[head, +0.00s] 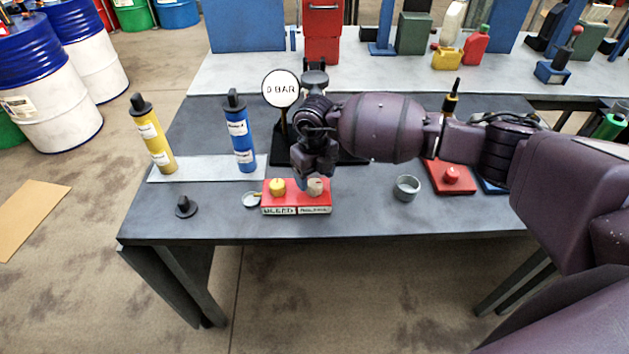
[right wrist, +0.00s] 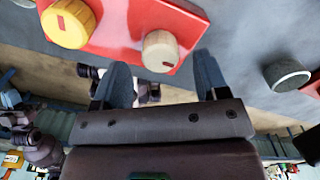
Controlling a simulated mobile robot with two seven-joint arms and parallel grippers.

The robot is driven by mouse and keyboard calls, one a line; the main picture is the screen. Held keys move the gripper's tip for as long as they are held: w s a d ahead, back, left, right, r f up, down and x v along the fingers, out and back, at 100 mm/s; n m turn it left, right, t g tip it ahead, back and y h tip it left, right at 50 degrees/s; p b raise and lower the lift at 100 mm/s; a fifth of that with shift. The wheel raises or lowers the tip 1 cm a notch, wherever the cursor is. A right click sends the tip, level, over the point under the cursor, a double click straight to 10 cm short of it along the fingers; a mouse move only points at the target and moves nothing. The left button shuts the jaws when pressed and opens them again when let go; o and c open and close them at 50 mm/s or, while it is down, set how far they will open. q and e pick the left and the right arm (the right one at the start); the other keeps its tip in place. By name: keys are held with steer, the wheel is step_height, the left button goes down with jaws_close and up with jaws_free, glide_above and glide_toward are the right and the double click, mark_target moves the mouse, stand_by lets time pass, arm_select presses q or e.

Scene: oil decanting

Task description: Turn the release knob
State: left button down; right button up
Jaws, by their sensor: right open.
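A red box (head: 297,208) stands near the front edge of the dark table, with a yellow knob (head: 277,186) on its left and a beige knob (head: 315,186) on its right. Its front labels read BLEED and, less clearly, RELEASE. My right gripper (head: 316,176) is just above the beige knob, partly covering it. In the right wrist view, my right gripper (right wrist: 163,62) is open, its fingers apart either side of the beige knob (right wrist: 160,51), near the tips. Contact cannot be told. The red mark on the knob's face shows. My left gripper is out of view.
A gauge reading 0 BAR (head: 281,88) stands behind the box. Yellow (head: 153,135) and blue (head: 241,135) bottles stand to the left. A grey cup (head: 407,188) and a red button box (head: 450,178) stand to the right. A small dish (head: 251,200) lies beside the box.

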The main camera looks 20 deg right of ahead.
mark_target(314, 182)
step_height(314, 182, up, 8)
stand_by(0.4)
stand_by(0.3)
